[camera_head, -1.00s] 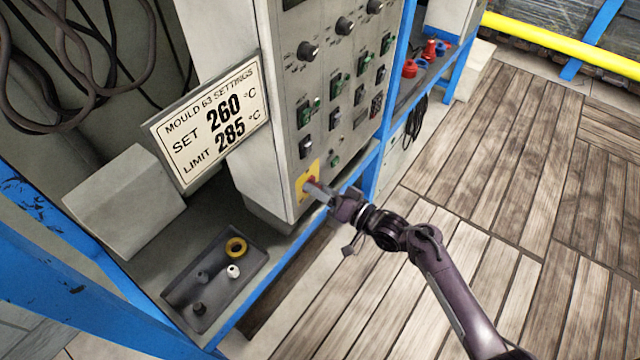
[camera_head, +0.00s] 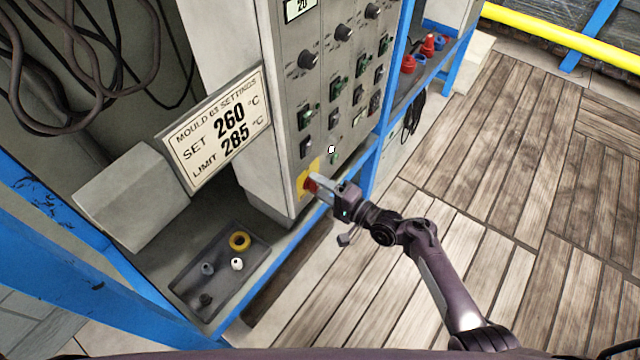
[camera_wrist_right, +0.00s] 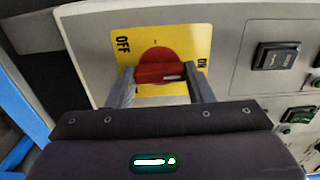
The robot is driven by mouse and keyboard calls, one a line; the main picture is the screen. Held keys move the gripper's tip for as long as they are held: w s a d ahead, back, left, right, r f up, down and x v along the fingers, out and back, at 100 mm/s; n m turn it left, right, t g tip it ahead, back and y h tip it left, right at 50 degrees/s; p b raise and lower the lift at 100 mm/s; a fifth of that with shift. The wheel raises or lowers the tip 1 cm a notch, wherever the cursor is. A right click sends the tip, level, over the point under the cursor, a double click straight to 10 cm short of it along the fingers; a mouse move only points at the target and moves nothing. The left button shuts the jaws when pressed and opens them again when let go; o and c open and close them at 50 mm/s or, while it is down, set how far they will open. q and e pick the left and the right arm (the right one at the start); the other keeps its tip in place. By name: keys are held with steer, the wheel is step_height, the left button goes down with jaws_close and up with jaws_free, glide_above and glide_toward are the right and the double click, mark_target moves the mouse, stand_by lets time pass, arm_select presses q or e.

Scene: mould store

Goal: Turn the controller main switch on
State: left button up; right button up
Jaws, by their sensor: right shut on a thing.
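The controller main switch is a red rotary handle (camera_head: 310,184) on a yellow plate (camera_head: 303,180), low on the grey controller panel (camera_head: 325,110). In the right wrist view the red handle (camera_wrist_right: 158,72) lies crosswise on the plate (camera_wrist_right: 186,45), which reads OFF at left and ON at right. A white mark on the handle is at its right end, toward ON. My right gripper (camera_wrist_right: 162,82) is shut on the handle, one finger at each end; it also shows in the head view (camera_head: 317,187). My left gripper is not in view.
A settings sign (camera_head: 218,128) reads SET 260 and LIMIT 285 °C. A display (camera_head: 300,8) reads 20. The plank floor (camera_head: 490,200) at right is clear.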

stand_by(0.4)
steer(key=o, duration=1)
steer(key=shift+d, duration=0.1)
steer(key=v, duration=0.7)
steer(key=shift+s+d, duration=0.2)
steer(key=shift+s, duration=0.05)
